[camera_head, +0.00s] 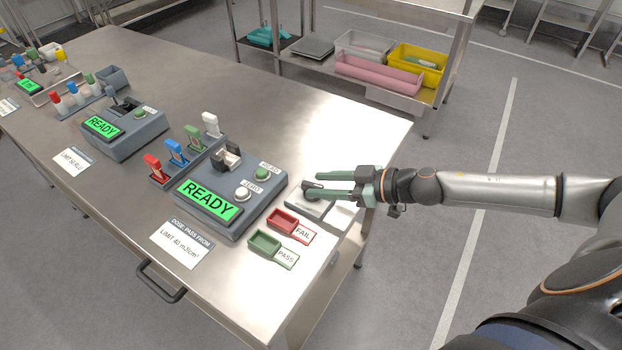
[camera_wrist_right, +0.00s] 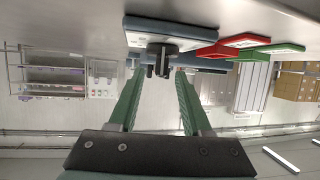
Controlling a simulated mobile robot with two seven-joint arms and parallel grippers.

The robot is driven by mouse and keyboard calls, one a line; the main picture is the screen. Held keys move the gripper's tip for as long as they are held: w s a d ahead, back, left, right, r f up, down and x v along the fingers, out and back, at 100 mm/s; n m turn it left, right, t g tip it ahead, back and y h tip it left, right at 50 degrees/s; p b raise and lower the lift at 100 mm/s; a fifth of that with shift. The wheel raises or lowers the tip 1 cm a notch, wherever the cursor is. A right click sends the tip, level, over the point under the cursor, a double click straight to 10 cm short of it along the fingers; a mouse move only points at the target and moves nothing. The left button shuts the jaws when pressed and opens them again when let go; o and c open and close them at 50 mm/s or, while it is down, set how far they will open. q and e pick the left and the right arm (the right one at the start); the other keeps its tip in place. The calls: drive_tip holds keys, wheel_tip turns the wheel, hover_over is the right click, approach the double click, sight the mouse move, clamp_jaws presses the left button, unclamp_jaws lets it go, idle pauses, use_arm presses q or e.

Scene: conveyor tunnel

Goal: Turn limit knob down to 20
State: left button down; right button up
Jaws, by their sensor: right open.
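The limit knob (camera_head: 313,187) is a dark knob on a small light grey base (camera_head: 311,208) near the right end of the steel table. In the right wrist view the knob (camera_wrist_right: 162,58) points out from its plate, straight ahead between the fingers. My right gripper (camera_head: 316,184) is open with its green fingers reaching left, level with the knob. In the right wrist view its fingertips (camera_wrist_right: 160,72) are to both sides of the knob, with gaps visible. The head view partly hides the knob behind the fingers. A card (camera_head: 182,243) reads LIMIT 40 mJ/cm². My left gripper is out of view.
A grey device (camera_head: 230,205) with a green READY screen stands left of the knob. A red FAIL tray (camera_head: 284,221) and a green PASS tray (camera_head: 265,243) lie in front. The table (camera_head: 330,115) is bare behind the knob.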

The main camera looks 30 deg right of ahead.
sight(314, 184)
drive_tip(key=shift+p+x, duration=0.3)
drive_tip(key=shift+x, duration=1.3)
clamp_jaws()
